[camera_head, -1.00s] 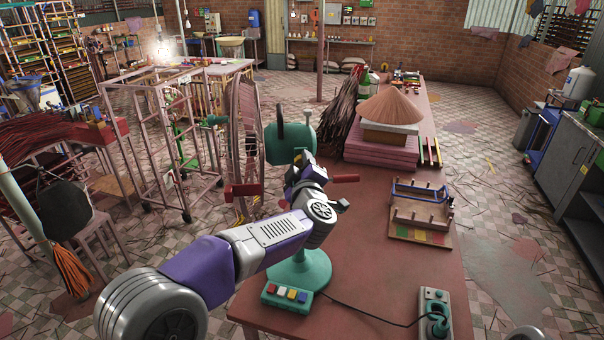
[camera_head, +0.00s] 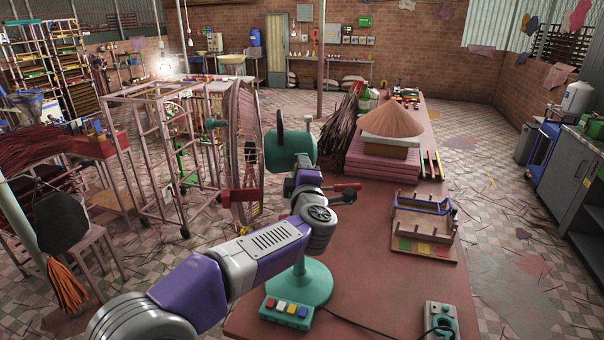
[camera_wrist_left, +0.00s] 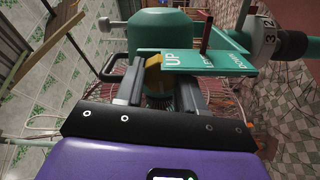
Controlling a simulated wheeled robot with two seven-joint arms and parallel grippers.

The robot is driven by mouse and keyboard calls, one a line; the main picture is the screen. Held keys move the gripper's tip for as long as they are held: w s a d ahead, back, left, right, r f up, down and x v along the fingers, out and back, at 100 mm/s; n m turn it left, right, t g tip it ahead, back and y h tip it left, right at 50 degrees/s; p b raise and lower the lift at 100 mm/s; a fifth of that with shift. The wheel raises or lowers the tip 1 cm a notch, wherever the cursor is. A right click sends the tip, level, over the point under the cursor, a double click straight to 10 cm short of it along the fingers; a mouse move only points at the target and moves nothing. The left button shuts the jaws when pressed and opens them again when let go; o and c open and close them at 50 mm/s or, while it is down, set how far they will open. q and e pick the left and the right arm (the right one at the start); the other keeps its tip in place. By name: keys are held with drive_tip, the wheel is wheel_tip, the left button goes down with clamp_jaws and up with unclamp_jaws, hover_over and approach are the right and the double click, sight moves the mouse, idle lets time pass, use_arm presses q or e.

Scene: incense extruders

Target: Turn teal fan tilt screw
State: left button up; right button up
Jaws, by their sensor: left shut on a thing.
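The teal desk fan stands on the red-brown table, with its teal motor housing (camera_head: 290,148), wire grille (camera_head: 243,140) and round base (camera_head: 302,284) in the head view. My left gripper (camera_head: 305,165) is at the back of the fan, just below the housing. In the left wrist view the gripper's two dark fingers (camera_wrist_left: 160,88) are closed around the tilt screw, which is mostly hidden between them. Beside the fingers are a yellow pointer (camera_wrist_left: 154,62) and a teal plate (camera_wrist_left: 185,60) marked UP and DOWN. My right gripper is not in view.
A button box (camera_head: 287,311) sits by the fan base, and a power strip (camera_head: 441,318) lies to the right with a cable. A wooden rack (camera_head: 424,225), a conical hat (camera_head: 391,117) and a dark stick bundle (camera_head: 340,128) occupy the table's right and far parts.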

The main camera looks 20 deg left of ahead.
use_arm(q)
drive_tip(key=o, duration=1)
drive_tip(key=shift+o, duration=0.2)
drive_tip(key=v, duration=0.7)
drive_tip(key=shift+s+b, duration=0.3)
drive_tip(key=shift+b, duration=0.15)
drive_tip(key=shift+d, duration=0.1)
